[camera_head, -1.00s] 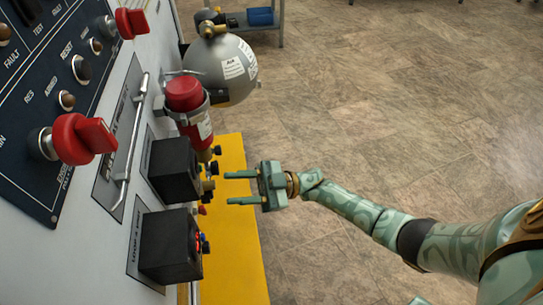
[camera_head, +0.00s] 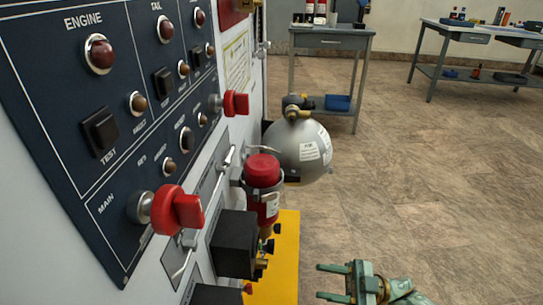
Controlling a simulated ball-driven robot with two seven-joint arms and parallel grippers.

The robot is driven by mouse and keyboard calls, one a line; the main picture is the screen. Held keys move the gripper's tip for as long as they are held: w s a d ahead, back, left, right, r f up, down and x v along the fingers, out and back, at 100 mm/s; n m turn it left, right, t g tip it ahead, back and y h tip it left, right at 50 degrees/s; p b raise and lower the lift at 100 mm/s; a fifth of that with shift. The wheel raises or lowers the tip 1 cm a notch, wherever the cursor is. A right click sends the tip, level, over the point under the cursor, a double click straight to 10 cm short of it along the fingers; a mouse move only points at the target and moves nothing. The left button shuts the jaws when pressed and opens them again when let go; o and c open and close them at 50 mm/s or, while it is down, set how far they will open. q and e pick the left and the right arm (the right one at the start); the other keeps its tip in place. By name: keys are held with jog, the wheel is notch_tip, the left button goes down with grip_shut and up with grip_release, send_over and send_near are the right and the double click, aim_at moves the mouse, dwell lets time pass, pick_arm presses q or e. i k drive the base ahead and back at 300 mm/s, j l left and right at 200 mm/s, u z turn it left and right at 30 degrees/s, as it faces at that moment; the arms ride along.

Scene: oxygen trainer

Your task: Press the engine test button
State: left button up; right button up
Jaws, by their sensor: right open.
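The engine test button (camera_head: 100,133) is a black square push button on the dark blue panel (camera_head: 62,95) at the left. The label TEST is below it and a round red ENGINE lamp (camera_head: 99,54) is above it. My right gripper (camera_head: 325,282) is at the lower middle of the view, open and empty. Its two fingers point left, and it is well below and to the right of the button, apart from the panel. My left gripper is not in view.
Red knobs (camera_head: 178,209) and (camera_head: 235,103), the smaller knob, stick out from the panel. A red bottle (camera_head: 262,190), a grey sphere (camera_head: 300,152) and a black box (camera_head: 233,244) lie between panel and gripper. Tables (camera_head: 331,41) stand behind. Floor at right is clear.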

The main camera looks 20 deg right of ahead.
aim_at(106, 131)
jog(key=k+j, duration=0.45)
jog(key=j, duration=0.25)
jog(key=k+j, duration=0.25)
jog(key=j, duration=0.1)
